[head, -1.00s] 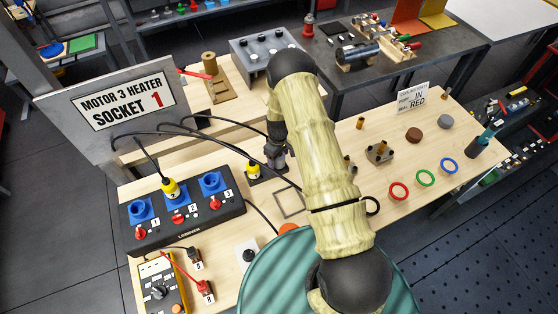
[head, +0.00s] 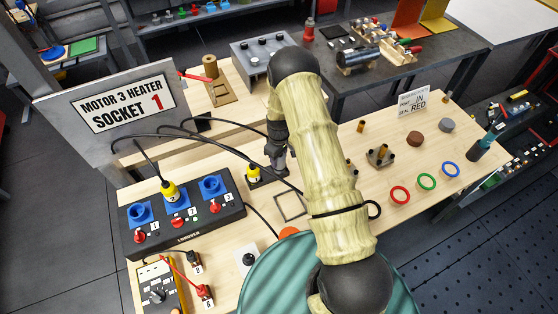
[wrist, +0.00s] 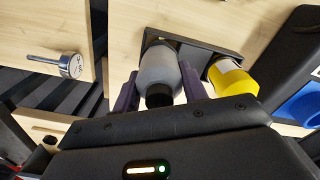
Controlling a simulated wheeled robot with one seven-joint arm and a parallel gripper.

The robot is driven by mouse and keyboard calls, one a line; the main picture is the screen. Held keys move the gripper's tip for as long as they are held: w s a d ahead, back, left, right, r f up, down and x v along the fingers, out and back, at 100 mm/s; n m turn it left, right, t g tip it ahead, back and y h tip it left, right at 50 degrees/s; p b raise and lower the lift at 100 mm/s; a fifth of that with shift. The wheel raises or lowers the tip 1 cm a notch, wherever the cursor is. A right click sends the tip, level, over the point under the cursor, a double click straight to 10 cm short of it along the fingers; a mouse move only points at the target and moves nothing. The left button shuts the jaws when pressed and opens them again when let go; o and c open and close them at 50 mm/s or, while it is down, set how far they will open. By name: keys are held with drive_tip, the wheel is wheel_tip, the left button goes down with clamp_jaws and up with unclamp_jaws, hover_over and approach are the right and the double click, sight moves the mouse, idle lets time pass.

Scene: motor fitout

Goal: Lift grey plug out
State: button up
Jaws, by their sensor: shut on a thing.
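The grey plug (wrist: 158,72) shows in the wrist view as a grey cylinder with a black end facing the camera. My gripper (wrist: 157,88) is shut on it, one purple finger on each side. Its far end is at the left part of a black holder (wrist: 205,42); I cannot tell whether it is clear of the holder. A yellow plug (wrist: 230,76) stands beside it in the same holder. In the head view my gripper (head: 275,160) is over the holder, right of the yellow plug (head: 253,172), and the grey plug is mostly hidden.
A black socket box (head: 182,222) with blue sockets and red switches is at left; another yellow plug (head: 170,190) is in its middle socket. Black cables cross the bench from the sign (head: 122,102). A square frame (head: 290,206) lies near my arm. Coloured rings lie at right.

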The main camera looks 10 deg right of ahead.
wheel_tip(320, 180, up, 8)
drive_tip(key=b, duration=0.3)
drive_tip(key=shift+r, duration=0.25)
